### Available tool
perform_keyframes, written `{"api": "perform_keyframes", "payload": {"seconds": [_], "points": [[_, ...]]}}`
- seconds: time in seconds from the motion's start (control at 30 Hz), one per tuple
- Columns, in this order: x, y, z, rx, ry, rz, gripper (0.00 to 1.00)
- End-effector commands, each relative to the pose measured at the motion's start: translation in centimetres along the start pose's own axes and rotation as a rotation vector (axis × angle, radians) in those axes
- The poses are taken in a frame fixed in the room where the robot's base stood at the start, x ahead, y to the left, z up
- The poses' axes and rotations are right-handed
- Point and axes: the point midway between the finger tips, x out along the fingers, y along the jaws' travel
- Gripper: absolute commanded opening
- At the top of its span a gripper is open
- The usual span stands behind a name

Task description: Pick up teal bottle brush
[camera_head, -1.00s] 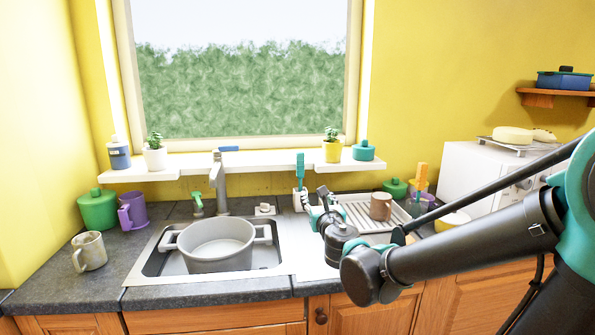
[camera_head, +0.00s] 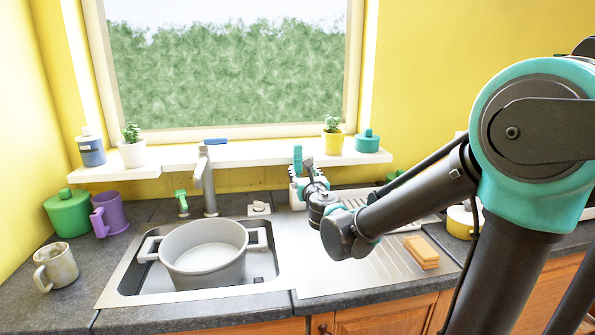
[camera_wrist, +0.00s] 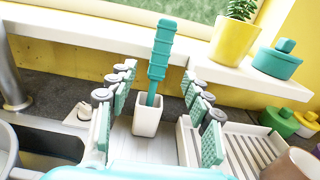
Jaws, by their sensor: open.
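The teal bottle brush (camera_wrist: 161,50) stands upright, leaning slightly, in a small white holder (camera_wrist: 148,119) at the back of the counter, below the window ledge. Its ribbed teal top sticks up out of the holder; its lower end is hidden inside. In the head view the brush (camera_head: 298,158) shows just behind my gripper (camera_head: 308,184), which partly covers the holder. In the wrist view my gripper (camera_wrist: 158,88) is open, with finger pads to the left and right of the brush and holder. I see no clear contact with either.
A white dish rack (camera_wrist: 247,150) with a brown mug (camera_wrist: 292,165) is close on the right. A grey pot (camera_head: 205,255) sits in the sink at left. The window ledge (camera_head: 240,153) with a yellow plant pot (camera_head: 333,147) runs behind. An orange sponge (camera_head: 421,251) lies on the drainboard.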

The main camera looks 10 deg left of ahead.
Motion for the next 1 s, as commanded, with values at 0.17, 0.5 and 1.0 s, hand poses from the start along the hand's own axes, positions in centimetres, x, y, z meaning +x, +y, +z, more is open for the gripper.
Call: {"api": "perform_keyframes", "payload": {"seconds": [0.17,0.5,1.0], "points": [[3.2,-0.1,0.0,0.000,0.000,-0.001,0.50],[6.0,-0.1,-0.1,0.000,0.000,-0.001,0.50],[10.9,-0.1,-0.3,0.000,0.000,0.000,0.50]]}}
